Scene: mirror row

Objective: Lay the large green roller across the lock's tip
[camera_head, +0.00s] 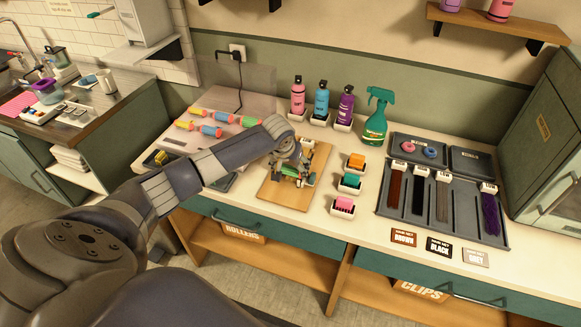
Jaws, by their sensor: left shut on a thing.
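My left arm reaches in from the left, and my left gripper (291,172) is over the wooden board (287,201) on the counter. The gripper is shut on a small green thing (288,169) that looks like the large green roller; the fingers cover most of it. I cannot make out a lock on the board under the gripper. Brown (395,188), black (419,194), grey (442,200) and purple (490,212) hair locks lie in the dark tray at the right. My right gripper is not in view.
Several coloured rollers (212,131) lie on the counter left of the board. Bottles (321,99) and a green spray bottle (375,118) stand behind. Small holders with orange (356,161), green (351,181) and pink (344,204) contents stand between board and dark tray (468,236).

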